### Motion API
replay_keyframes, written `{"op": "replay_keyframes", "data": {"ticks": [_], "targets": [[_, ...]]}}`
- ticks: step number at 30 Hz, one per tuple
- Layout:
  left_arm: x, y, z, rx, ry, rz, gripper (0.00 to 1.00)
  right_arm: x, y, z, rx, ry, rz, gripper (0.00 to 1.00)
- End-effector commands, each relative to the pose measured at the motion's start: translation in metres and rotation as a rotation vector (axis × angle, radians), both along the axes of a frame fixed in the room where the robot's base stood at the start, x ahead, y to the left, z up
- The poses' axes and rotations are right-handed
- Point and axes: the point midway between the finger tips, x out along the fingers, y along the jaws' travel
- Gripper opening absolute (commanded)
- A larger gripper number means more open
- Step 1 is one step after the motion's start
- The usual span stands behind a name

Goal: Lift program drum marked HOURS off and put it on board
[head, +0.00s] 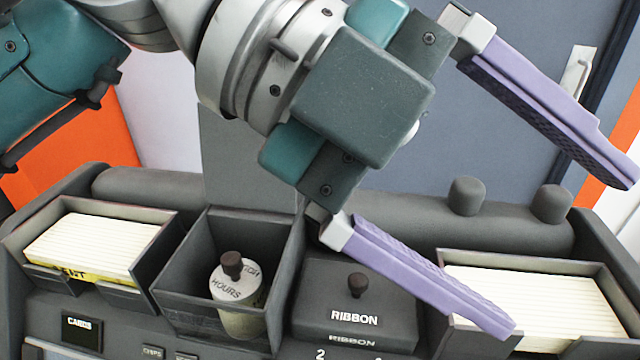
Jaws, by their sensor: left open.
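The program drum marked HOURS (238,293) is a pale cylinder with a dark knob on top. It stands, slightly tilted in the picture, inside a dark open bin (180,310) in the middle left of the machine. My left gripper (567,255) is wide open with purple fingers. It hangs above and to the right of the drum, with nothing between its fingers. Its lower finger crosses in front of the ribbon cover and right card tray. I cannot make out a board for the drum. My right gripper is not in view.
A left tray (153,222) and right tray (608,266) hold pale cards. The dark RIBBON cover (318,303) with a knob lies right of the bin. Two dark round knobs (467,196) stand at the back right. A blue-grey door (400,180) is behind.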

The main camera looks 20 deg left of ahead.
Motion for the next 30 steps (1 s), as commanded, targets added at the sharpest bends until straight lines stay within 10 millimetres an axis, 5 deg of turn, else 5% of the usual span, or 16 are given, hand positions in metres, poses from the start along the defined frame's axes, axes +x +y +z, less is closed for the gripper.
{"op": "replay_keyframes", "data": {"ticks": [1,4,9,12,30], "targets": [[0.009,0.027,-0.045,0.199,0.027,0.016,1.00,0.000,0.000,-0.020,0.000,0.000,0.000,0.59],[0.024,0.095,-0.095,0.571,0.111,0.120,1.00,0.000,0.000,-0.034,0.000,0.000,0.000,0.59],[0.036,0.184,-0.116,0.953,0.213,0.336,1.00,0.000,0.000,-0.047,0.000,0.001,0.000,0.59],[0.037,0.211,-0.114,1.062,0.245,0.419,1.00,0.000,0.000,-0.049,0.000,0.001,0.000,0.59],[0.039,0.229,-0.182,1.106,0.266,0.451,1.00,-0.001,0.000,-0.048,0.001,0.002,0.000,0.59]]}}
